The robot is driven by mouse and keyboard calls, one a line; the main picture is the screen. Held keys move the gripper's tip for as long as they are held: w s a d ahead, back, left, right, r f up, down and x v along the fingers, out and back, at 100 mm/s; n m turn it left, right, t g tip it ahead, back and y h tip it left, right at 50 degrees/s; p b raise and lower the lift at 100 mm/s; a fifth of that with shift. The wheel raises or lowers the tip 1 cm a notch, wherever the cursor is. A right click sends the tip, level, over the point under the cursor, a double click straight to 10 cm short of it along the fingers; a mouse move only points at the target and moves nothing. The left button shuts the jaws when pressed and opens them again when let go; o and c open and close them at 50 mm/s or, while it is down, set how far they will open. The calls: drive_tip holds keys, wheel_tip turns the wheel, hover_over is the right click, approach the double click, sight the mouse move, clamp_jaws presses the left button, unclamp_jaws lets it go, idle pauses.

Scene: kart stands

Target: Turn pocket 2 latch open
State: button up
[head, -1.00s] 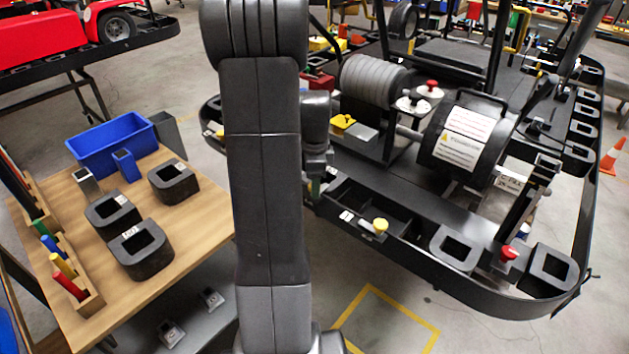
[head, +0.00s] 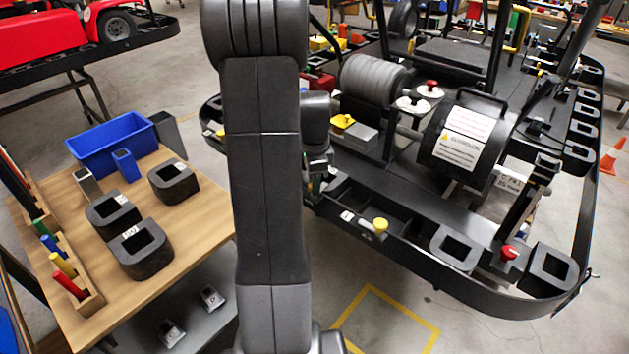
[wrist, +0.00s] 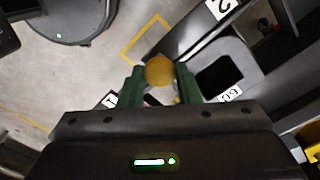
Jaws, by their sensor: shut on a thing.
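In the wrist view the green fingers of my gripper (wrist: 160,70) are shut on a round yellow latch knob (wrist: 159,73), one finger on each side. A white tag marked 2 (wrist: 221,8) lies to the upper right of the knob. A dark block with a square hole (wrist: 222,75) sits just right of the fingers. In the head view my gripper (head: 320,178) is at the black tray rim, partly behind my arm, and the held knob is hidden. I cannot tell the latch's turned angle.
Another yellow knob (head: 380,225) and a red knob (head: 509,253) stand on the black kart rim (head: 415,260). A wooden table (head: 200,215) with a blue bin (head: 110,143) and several dark blocks is at the left. The floor in front is clear.

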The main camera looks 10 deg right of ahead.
drive_tip(key=n, duration=0.8)
drive_tip(key=shift+n, duration=0.4)
drive_tip(key=n, duration=0.4)
drive_tip(key=shift+n, duration=2)
drive_tip(key=o, duration=1)
drive_tip(key=shift+c, duration=0.2)
drive_tip(key=shift+r, duration=0.1)
wheel_tip(320, 180, up, 14)
